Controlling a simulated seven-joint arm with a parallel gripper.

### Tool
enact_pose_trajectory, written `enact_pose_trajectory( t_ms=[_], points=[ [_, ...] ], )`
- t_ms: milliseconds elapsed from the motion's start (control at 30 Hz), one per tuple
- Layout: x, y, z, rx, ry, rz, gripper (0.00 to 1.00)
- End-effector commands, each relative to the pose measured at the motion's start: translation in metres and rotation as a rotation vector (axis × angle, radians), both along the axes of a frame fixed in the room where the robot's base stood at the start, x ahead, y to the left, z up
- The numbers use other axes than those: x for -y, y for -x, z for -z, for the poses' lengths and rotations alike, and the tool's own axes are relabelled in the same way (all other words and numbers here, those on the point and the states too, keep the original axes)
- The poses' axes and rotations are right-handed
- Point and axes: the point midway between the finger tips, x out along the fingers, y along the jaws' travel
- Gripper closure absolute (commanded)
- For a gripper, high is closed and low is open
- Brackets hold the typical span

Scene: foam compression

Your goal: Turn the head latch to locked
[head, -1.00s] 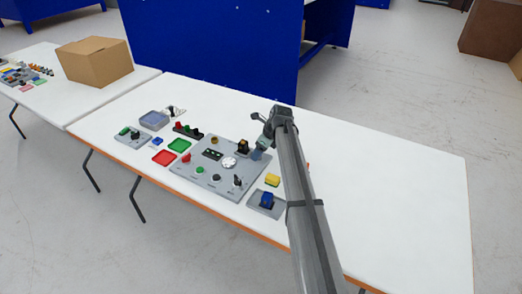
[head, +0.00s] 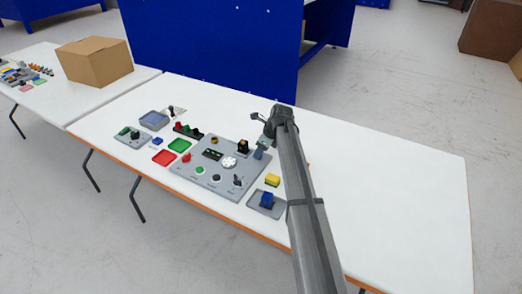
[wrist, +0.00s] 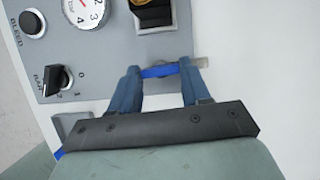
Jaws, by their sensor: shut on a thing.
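The grey control panel (head: 205,187) lies on the table; its right edge also shows in the wrist view (wrist: 110,65). At that edge is a narrow blue bar (wrist: 150,72), with a small grey piece (wrist: 203,63) at its right end. The bar may be the latch handle; I see no label on it. My gripper (wrist: 160,69) is shut on the blue bar, one blue-grey finger at each end. In the head view my gripper (head: 259,154) is beside a black block with yellow (head: 243,146), mostly hidden by my arm. That block also shows above the bar (wrist: 153,14).
A yellow block (head: 272,179) and a blue block in a grey tray (head: 254,203) lie nearby. Red (head: 163,163) and green trays (head: 179,140) stand left. The table's right side is clear.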

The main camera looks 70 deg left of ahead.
Motion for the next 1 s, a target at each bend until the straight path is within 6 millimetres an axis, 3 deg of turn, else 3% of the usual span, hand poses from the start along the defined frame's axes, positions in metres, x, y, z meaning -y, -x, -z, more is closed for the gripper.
enact_pose_trajectory(
  t_ms=[1000],
  points=[
    [-0.0096, -0.0024, -0.0003, 0.000, 0.000, -0.892, 0.84]
  ],
)
